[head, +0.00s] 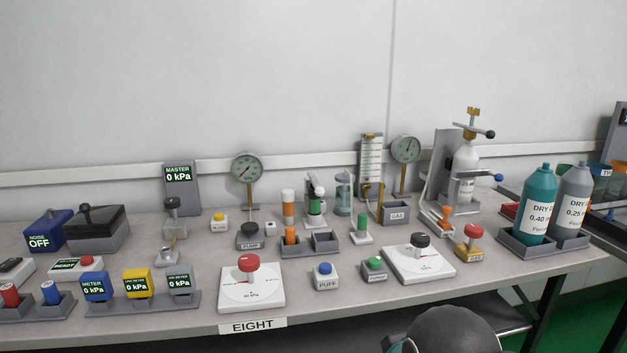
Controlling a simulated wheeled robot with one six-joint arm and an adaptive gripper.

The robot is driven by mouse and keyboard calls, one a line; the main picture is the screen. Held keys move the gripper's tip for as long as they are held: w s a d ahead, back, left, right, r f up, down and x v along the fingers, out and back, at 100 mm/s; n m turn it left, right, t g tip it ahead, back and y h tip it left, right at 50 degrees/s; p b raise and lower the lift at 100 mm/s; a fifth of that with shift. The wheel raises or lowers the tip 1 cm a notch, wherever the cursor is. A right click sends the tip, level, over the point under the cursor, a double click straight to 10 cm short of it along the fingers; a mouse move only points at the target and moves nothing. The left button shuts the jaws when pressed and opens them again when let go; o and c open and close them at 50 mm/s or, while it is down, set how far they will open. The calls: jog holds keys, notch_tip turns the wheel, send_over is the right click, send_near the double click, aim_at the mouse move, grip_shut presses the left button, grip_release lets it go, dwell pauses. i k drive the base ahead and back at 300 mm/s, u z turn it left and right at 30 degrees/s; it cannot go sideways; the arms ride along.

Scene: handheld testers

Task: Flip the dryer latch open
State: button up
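No label in the head view reads "dryer", so I cannot tell for sure which part is the dryer. A small holder with a green and white column and a dark lever-like piece at its top (314,199) stands upright at the middle back of the bench; it may be the dryer with its latch. It is too small to tell whether that piece is open or shut. A clear cylinder with a grey-green cap (344,193) stands just right of it. My gripper is not in view; only a dark rounded part of my arm shows at the bottom edge.
The grey bench (345,315) is crowded. In front are a red-knob dial (247,290), a blue PUFF button (325,277), a green button (375,267) and a black-knob dial (418,262). Gauges and a white gas bottle (466,168) stand behind. Large teal and grey bottles (537,205) stand right.

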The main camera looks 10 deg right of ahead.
aim_at(319, 191)
jog(key=u, duration=2.1)
jog(key=k, duration=0.95)
jog(key=z, duration=1.95)
